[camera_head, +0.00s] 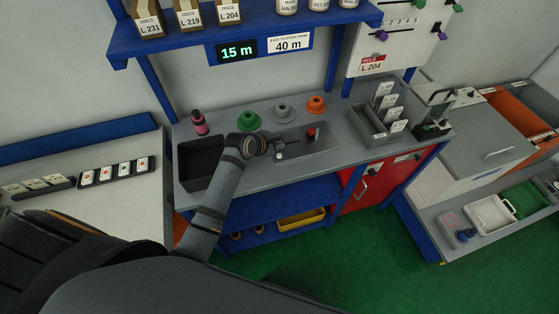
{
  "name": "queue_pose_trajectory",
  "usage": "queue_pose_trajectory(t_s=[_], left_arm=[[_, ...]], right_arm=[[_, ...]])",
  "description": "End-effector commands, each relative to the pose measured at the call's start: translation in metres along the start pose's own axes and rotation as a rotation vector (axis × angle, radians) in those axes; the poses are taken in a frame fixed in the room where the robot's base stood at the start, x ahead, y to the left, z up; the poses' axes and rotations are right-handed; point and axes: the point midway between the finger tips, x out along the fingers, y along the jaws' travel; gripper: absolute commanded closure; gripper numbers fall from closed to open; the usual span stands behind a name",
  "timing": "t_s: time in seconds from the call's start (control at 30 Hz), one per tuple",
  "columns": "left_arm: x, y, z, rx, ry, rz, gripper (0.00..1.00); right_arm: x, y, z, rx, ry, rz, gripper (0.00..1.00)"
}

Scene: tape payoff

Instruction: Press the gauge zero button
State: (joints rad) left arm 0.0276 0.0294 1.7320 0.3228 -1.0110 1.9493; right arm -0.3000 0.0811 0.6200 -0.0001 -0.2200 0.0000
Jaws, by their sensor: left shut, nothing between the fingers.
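A green-lit gauge display (237,50) reading "15 m" hangs under the blue shelf. On the grey workbench (350,166) a flat grey plate (318,146) carries a small red-topped part (311,132); I cannot tell whether it is the zero button. My left arm reaches over the bench's front edge. Its gripper (279,149) is shut and empty, over the left part of the plate, to the left of the red part and apart from it. The wrist and gripper hide part of the bench. My right gripper is out of view.
Green (248,120), grey (283,112) and orange (316,104) spools stand behind the plate. A dark bin (199,160) lies left of my wrist, and a grey card rack (378,124) stands to the right. A "40 m" label (289,43) hangs beside the display.

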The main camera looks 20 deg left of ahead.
Motion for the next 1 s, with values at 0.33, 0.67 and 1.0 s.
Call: queue_pose_trajectory(t_s=[0.33, 0.67, 1.0], left_arm=[[0.023, -0.016, -0.016, 0.000, -0.001, 0.000, 1.00], [0.023, -0.016, -0.016, 0.000, -0.001, 0.000, 1.00], [0.023, -0.016, -0.016, 0.000, -0.001, 0.000, 1.00]], right_arm=[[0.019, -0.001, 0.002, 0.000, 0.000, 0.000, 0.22], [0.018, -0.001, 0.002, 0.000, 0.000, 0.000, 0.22], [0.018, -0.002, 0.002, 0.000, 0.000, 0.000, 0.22]])
